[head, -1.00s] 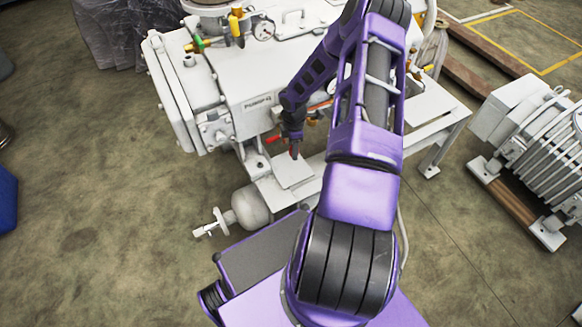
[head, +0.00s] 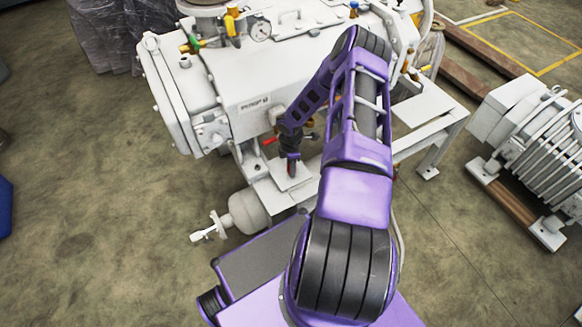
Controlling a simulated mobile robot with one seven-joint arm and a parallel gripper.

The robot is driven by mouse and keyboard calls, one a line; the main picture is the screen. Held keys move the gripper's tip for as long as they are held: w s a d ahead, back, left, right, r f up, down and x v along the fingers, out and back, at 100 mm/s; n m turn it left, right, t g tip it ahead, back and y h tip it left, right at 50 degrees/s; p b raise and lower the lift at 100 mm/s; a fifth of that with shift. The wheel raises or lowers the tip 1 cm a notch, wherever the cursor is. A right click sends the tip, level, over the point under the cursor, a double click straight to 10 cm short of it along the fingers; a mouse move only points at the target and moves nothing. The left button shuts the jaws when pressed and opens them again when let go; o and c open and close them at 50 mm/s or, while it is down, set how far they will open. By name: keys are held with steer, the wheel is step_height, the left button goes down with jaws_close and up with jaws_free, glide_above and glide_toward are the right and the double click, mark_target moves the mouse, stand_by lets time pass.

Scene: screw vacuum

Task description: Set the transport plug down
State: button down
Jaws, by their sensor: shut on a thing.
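My gripper (head: 291,163) hangs nearly straight down in front of the white vacuum pump. Its tip is over a small flat white plate (head: 302,179) on the pump's frame. It is shut on the transport plug, of which only a small dark reddish bit (head: 292,171) seems to show at the fingertips. The fingers and the small size hide the rest of the plug. The tip looks at or just above the plate; I cannot tell whether the plug touches it.
The pump body (head: 225,100) stands close behind my gripper, with a red handle (head: 269,141) just left of it. A white rounded vessel (head: 247,210) sits low to the left. Another white machine (head: 535,130) stands at the right.

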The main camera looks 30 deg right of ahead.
steer(key=c, duration=0.5)
jaws_free()
step_height(320, 180, up, 12)
steer(key=p, duration=0.2)
steer(key=shift+r, duration=0.15)
